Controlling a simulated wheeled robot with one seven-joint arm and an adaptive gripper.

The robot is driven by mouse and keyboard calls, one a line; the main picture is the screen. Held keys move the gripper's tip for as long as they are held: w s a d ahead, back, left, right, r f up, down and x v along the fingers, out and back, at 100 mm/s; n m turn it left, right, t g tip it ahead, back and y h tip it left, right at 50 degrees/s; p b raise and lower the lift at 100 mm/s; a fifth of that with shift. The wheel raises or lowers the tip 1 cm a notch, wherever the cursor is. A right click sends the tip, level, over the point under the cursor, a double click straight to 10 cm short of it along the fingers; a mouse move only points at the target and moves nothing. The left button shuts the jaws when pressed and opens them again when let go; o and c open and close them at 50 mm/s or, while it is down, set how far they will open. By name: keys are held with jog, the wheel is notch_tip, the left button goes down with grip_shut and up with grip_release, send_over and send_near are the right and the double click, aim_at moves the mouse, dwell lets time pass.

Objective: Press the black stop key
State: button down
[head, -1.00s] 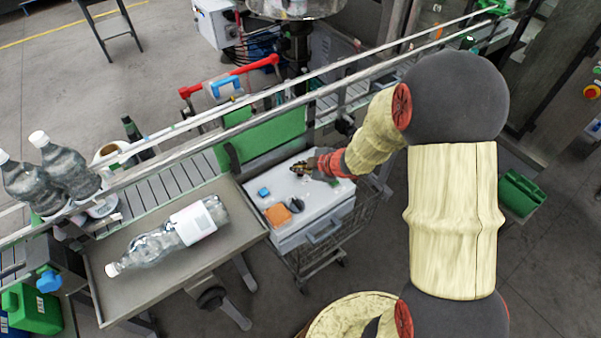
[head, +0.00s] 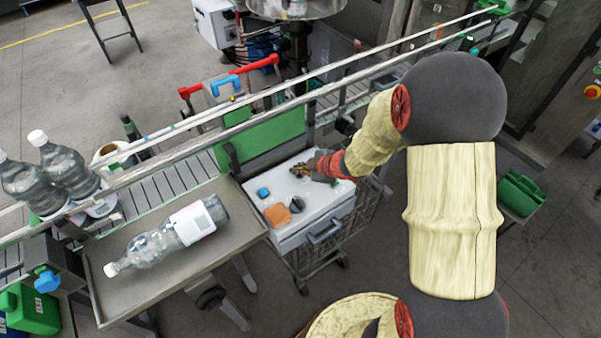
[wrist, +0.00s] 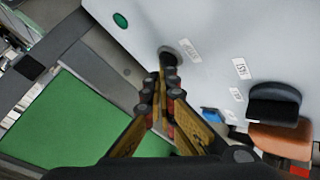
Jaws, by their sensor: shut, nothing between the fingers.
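A dark round key (wrist: 166,50) is set in the pale panel in the wrist view. A white label (wrist: 190,50) sits beside it, its text too blurred to read surely. My gripper (wrist: 168,66) is shut and empty, its fingertips right at this key and covering part of it. I cannot tell whether they touch it. In the head view my gripper (head: 300,169) is over the far part of the white panel box (head: 325,208); the key is hidden there. A green round key (wrist: 121,20) lies apart from the fingertips, toward the upper left of the wrist view.
A black knob (wrist: 275,104), an orange block (wrist: 280,136) and a blue piece (wrist: 211,114) stand on the same panel. A green plate (head: 270,137) rises behind the box. Metal rails cross above the conveyor (head: 165,190). A clear bottle (head: 165,240) lies on the tray (head: 150,289).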

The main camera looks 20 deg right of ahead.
aim_at(299, 175)
dwell(0.4)
jog(key=shift+r+p, duration=0.8)
jog(key=shift+p, duration=0.15)
notch_tip(299, 175, up, 5)
jog(key=p, duration=0.5)
dwell(0.5)
